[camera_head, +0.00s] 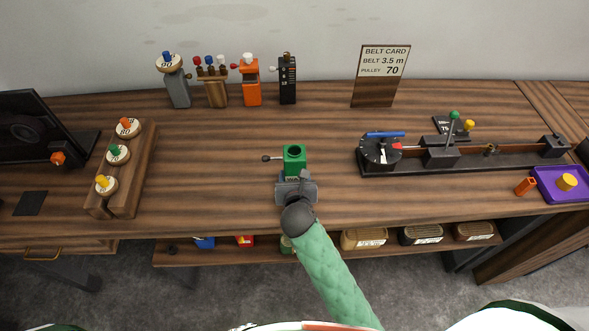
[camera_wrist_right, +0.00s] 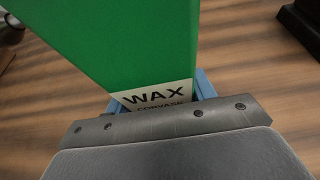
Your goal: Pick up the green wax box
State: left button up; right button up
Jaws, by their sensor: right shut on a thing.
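The green wax box (camera_head: 295,158) is at the middle of the workbench in the head view, with a dark round opening on top and a dark knobbed lever on its left side. In the right wrist view the green wax box (camera_wrist_right: 130,40) fills the upper left, with a label reading "WAX". My right gripper (camera_head: 293,180) is shut on the box from the front. Its blue finger pads (camera_wrist_right: 205,88) show beside the label. I cannot tell whether the box touches the bench. My left gripper is not in view.
A wooden rack (camera_head: 122,170) with coloured knobs stands at the left. A black rail device (camera_head: 450,158) lies at the right, and a purple tray (camera_head: 580,192) is at the far right. Several upright devices and the belt card (camera_head: 380,75) stand at the back. Bench around the box is clear.

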aim_at(297, 169)
jog(key=shift+r, duration=0.1)
jog(key=shift+r, duration=0.3)
jog(key=r, duration=0.1)
jog(key=r+b, duration=0.2)
jog(key=shift+s+d+r, duration=0.2)
jog(key=shift+d+r, duration=0.1)
jog(key=shift+d, duration=0.05)
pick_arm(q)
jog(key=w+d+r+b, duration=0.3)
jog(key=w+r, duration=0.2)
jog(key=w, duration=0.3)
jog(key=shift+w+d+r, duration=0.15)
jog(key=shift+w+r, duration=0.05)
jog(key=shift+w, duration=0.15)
pick_arm(e)
jog(key=s+d+r, duration=0.6)
jog(key=d, duration=0.3)
jog(key=shift+r, duration=0.35)
jog(key=shift+a, duration=0.1)
